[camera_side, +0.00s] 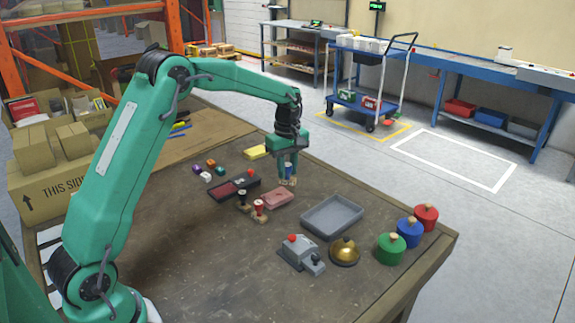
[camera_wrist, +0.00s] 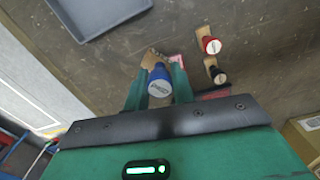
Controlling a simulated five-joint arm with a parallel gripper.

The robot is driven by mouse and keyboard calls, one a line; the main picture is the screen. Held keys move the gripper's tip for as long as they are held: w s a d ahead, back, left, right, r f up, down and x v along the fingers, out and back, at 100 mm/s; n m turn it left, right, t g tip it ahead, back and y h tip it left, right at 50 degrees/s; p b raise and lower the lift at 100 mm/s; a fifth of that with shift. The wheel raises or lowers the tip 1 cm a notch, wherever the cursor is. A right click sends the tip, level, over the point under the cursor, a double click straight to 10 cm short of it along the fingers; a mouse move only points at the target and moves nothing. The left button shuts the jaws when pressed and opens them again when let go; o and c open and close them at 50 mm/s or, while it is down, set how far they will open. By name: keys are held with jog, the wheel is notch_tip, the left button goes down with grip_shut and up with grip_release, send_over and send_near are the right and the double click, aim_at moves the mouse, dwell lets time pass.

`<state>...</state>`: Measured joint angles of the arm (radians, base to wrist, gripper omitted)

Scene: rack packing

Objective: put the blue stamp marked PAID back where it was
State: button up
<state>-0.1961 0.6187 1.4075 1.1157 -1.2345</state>
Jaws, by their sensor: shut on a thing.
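My gripper (camera_side: 287,178) is shut on the blue stamp (camera_side: 288,168), with one finger on either side of it. In the wrist view the stamp's round blue handle (camera_wrist: 159,80) is between the fingers, its wooden base (camera_wrist: 152,57) beyond. The handle top has a pale label too small to read. I cannot tell whether the base touches the table. A red-handled stamp (camera_side: 259,206) and a black-handled stamp (camera_side: 243,198) stand side by side to the left and nearer the camera; they also show in the wrist view, red (camera_wrist: 211,45) and black (camera_wrist: 217,75).
A pink pad (camera_side: 278,198) lies just below my gripper in the side view. A black ink pad case (camera_side: 227,191) is left, a grey tray (camera_side: 305,222) right. A grey device (camera_side: 299,252), brass bell (camera_side: 344,252) and coloured pots (camera_side: 391,250) stand nearer the front. Yellow notes (camera_side: 256,152) lie behind.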

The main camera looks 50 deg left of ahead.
jog(key=s+d+r+m, duration=0.1)
jog(key=s+d+m, duration=0.6)
jog(key=s+d, duration=0.7)
jog(key=w+a+f, duration=0.2)
jog(key=a, duration=0.1)
jog(key=w+a+f, duration=0.1)
jog(key=a+f, duration=0.1)
jog(key=a, duration=0.1)
jog(key=w+a+f, duration=0.2)
jog(key=a, duration=0.1)
jog(key=shift+w+a+f, duration=0.35)
jog(key=shift+a, duration=0.05)
jog(key=shift+f, duration=1.95)
jog(key=shift+f, duration=0.15)
jog(key=o, duration=0.8)
